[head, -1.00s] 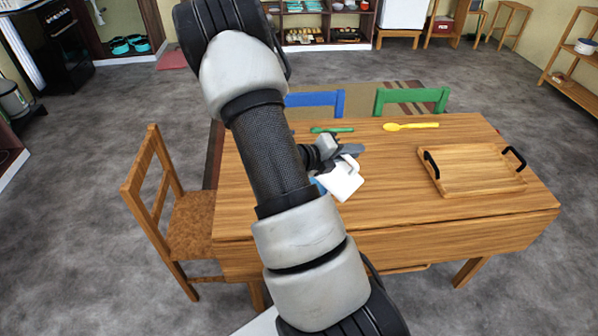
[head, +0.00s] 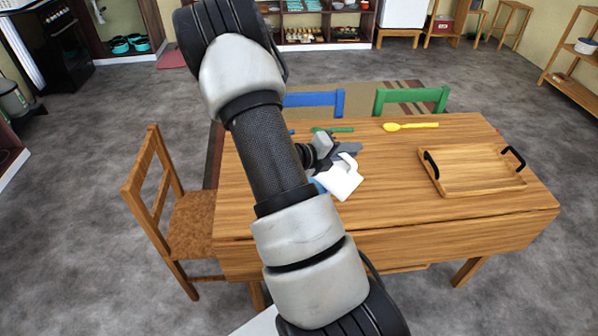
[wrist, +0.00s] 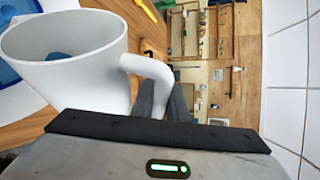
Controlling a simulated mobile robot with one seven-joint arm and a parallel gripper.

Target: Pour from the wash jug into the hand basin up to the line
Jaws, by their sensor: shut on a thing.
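The white wash jug (head: 341,180) is above the table, tilted, just below my gripper (head: 350,151) in the head view. In the wrist view the jug (wrist: 85,88) fills the left, its wide mouth toward the camera, with a patch of blue inside. My gripper (wrist: 172,98) is shut on the jug's handle. The hand basin (wrist: 18,98) shows only in part at the left edge of the wrist view, white with blue, beside the jug's mouth. In the head view my arm hides most of it. I cannot see the line or the level in the basin.
The wooden table (head: 400,210) bears a wooden tray (head: 470,188) with black handles at right, a yellow spoon (head: 410,126) and a green utensil (head: 332,130) at the back. Chairs stand at the left (head: 165,215) and behind. The table's front middle is clear.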

